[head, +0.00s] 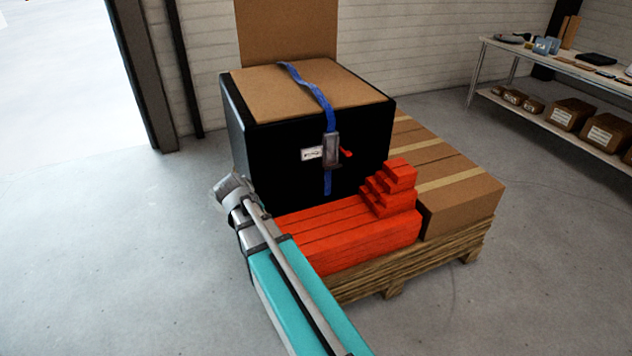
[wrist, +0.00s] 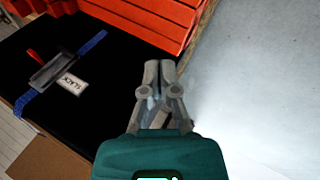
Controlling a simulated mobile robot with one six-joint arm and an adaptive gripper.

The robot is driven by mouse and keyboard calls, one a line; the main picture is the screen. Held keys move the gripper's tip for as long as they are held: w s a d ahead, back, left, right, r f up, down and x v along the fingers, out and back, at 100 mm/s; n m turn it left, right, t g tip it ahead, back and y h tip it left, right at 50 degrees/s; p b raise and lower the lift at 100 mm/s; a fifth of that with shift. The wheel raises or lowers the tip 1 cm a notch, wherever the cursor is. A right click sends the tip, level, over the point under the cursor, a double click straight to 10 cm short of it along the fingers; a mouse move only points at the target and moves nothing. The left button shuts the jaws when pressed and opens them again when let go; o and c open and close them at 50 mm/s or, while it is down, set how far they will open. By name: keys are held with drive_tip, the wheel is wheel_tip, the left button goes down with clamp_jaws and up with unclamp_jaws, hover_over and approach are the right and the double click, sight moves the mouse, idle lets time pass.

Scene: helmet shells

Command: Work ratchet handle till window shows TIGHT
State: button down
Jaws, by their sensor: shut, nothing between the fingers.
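A black box (head: 275,135) stands on the pallet with a blue strap (head: 316,92) over its top and down its front. The grey ratchet (head: 331,150) sits on the strap at the front face, with a red handle (head: 347,153) sticking out to the right. A white window label (head: 312,153) lies left of it; in the wrist view the label (wrist: 73,84) seems to read SLACK. The ratchet (wrist: 52,71) and red handle (wrist: 33,56) show there at upper left. My gripper (wrist: 160,66) is shut and empty, apart from the ratchet, near the box's edge.
Orange-red beams (head: 345,233) and a stepped orange-red stack (head: 388,190) lie in front of the box on the wooden pallet (head: 410,278). Cardboard boxes (head: 465,205) are at right. A shelf table (head: 560,60) stands at back right. The floor at left is clear.

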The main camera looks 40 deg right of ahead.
drive_tip(key=w+d+f+n+t+h+b, duration=0.1)
drive_tip(key=w+d+f+h+b, duration=0.45)
drive_tip(key=w+d+b, duration=0.6)
drive_tip(key=n+t+h+b, duration=0.2)
drive_tip(key=n+h+b, duration=0.25)
drive_tip(key=b, duration=0.55)
approach(322, 166)
drive_tip(key=a, duration=0.1)
drive_tip(key=s+a, duration=0.1)
drive_tip(key=a, duration=0.1)
drive_tip(key=shift+s+a+m+h, duration=0.1)
drive_tip(key=shift+a+m+h, duration=0.05)
drive_tip(key=shift+m+h, duration=0.15)
drive_tip(key=shift+b+x, duration=0.7)
drive_tip(key=shift+x, duration=4.25)
drive_tip(key=shift+a, duration=0.15)
